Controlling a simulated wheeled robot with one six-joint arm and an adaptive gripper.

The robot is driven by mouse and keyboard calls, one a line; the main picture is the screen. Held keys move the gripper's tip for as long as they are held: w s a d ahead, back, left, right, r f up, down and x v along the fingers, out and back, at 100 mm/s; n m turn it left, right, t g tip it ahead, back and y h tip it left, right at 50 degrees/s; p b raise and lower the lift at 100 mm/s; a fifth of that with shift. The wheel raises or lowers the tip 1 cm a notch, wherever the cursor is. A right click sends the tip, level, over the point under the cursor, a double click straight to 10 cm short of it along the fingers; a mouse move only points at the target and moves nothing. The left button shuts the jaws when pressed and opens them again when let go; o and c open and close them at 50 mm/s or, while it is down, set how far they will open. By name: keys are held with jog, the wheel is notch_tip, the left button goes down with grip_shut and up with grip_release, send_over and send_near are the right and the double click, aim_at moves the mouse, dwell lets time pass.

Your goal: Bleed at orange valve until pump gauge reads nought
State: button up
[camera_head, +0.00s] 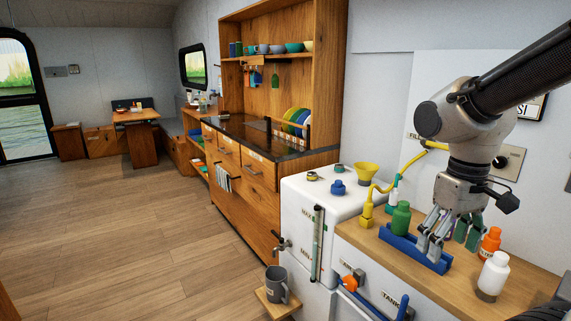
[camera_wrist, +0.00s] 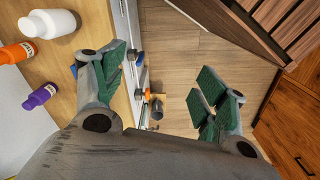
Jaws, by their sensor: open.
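An orange valve handle (camera_head: 349,283) sits on the front face of the counter unit, below the wooden top, beside a grey and blue fitting. A small orange part that looks like it shows between my fingers in the wrist view (camera_wrist: 148,95), well below them. My gripper (camera_head: 450,232) points down over the right counter, in front of the bottles, apart from the valve. In the wrist view my gripper (camera_wrist: 165,92) has its green-padded fingers wide apart with nothing between them. I cannot make out a pump gauge or its reading.
A blue tray (camera_head: 402,253), a green bottle (camera_head: 400,218), an orange bottle (camera_head: 490,243) and a white bottle (camera_head: 494,275) crowd the counter around my gripper. A white tank (camera_head: 299,202) stands left. A grey mug (camera_head: 276,285) sits on a low shelf. Floor at left is clear.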

jog(key=s+d+r+m+t, duration=0.3)
jog(key=s+d+r+t, duration=0.1)
jog(key=r, duration=0.3)
jog(key=shift+d+r, duration=0.15)
jog(key=shift+d, duration=0.65)
